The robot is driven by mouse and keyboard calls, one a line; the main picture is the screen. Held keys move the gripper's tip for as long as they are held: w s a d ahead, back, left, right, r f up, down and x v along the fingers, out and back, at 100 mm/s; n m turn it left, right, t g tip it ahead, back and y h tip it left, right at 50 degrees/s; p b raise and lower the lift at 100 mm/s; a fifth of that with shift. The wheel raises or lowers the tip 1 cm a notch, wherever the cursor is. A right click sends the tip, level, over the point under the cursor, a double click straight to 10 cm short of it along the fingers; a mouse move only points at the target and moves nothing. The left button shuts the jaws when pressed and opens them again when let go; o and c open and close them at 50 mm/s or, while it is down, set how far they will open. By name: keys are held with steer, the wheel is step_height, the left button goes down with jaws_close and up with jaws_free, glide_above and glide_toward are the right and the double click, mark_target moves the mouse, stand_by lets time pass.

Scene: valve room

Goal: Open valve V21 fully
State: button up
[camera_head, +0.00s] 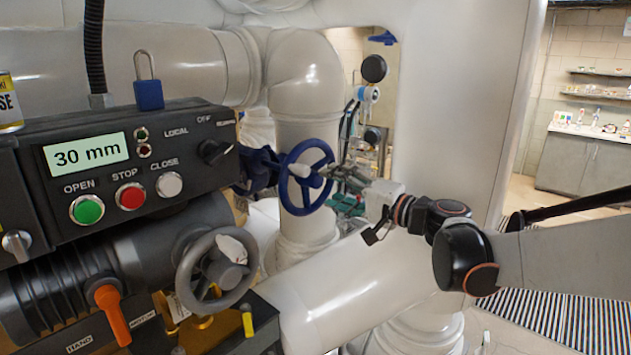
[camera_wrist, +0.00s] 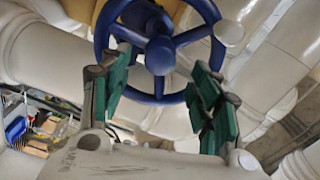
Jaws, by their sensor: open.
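A blue spoked handwheel (camera_head: 284,186) sits on a blue valve body (camera_head: 259,166) by a white pipe; no V21 tag is readable. In the wrist view the blue wheel (camera_wrist: 160,55) is straight ahead, its hub between my fingers. My gripper (camera_head: 338,180) is open and empty at the wheel's right side; its green-padded fingers (camera_wrist: 161,78) overlap the lower rim in the picture. I cannot tell whether they touch it. A white mark or object shows at the hub in the head view.
A dark actuator box (camera_head: 130,165) at left reads "30 mm", with OPEN, STOP and CLOSE buttons, a selector knob (camera_head: 216,152) and a blue padlock (camera_head: 148,94). Below are a grey handwheel (camera_head: 186,270) and an orange lever (camera_head: 112,312). A large white pipe (camera_head: 345,290) runs below my gripper.

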mark_target(319, 179)
steer(key=shift+x, duration=3.15)
steer(key=shift+c, duration=0.3)
steer(key=shift+r, duration=0.1)
steer(key=c, duration=0.9)
steer(key=shift+c, duration=0.4)
steer(key=shift+r, duration=0.15)
steer(key=shift+c, duration=0.8)
